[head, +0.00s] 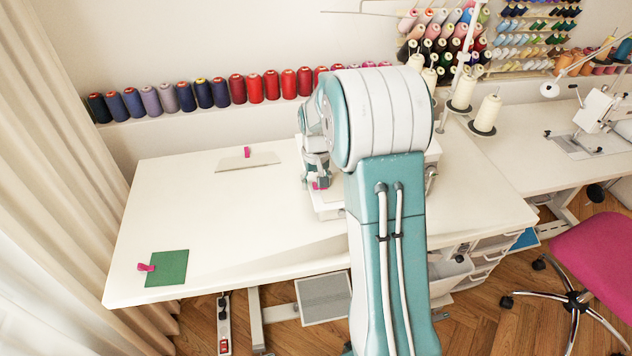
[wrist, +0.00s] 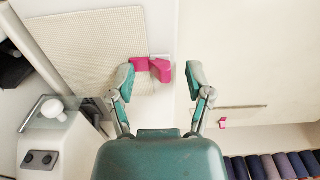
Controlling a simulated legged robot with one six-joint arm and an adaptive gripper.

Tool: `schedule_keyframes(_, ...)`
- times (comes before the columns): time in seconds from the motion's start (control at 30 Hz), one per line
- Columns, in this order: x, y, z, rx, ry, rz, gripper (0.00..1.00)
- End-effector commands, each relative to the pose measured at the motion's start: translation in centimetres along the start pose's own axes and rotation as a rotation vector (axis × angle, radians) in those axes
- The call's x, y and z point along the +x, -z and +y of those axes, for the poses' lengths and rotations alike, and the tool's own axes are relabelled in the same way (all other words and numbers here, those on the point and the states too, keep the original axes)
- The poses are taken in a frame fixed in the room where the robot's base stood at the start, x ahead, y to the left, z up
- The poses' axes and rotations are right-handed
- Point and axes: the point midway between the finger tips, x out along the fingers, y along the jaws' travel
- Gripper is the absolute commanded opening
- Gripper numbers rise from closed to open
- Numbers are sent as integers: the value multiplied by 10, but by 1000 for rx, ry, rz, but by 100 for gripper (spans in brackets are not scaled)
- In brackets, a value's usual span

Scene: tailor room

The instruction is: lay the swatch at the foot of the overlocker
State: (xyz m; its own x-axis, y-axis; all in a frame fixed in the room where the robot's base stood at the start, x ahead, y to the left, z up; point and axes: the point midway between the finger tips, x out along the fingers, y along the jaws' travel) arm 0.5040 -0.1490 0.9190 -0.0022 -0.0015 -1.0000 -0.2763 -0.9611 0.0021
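A cream dotted swatch (wrist: 92,45) with a pink clip (wrist: 152,68) on its edge shows in the wrist view, close beside the white overlocker (wrist: 45,145). My gripper (wrist: 160,78) is open, with its fingertips on either side of the clip and a clear gap at the right finger. In the head view my gripper (head: 318,172) is low by the overlocker (head: 328,208), and a bit of pink shows beneath it. My arm hides most of the overlocker and this swatch there. Whether the swatch lies flat is hard to tell.
On the white table (head: 200,215), a pale swatch (head: 262,162) with a pink clip lies at the back and a green swatch (head: 167,268) with a pink clip lies front left. Thread spools (head: 187,96) line the wall. The table's left middle is clear.

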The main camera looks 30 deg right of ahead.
Motion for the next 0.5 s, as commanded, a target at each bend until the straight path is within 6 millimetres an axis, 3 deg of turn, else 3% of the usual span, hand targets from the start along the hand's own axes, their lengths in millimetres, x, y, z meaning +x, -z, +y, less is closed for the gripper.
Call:
schedule_keyframes(0.27,-8,0,0,0,0,2,66)
schedule_keyframes(0.5,-52,1,0,0,0,5,66)
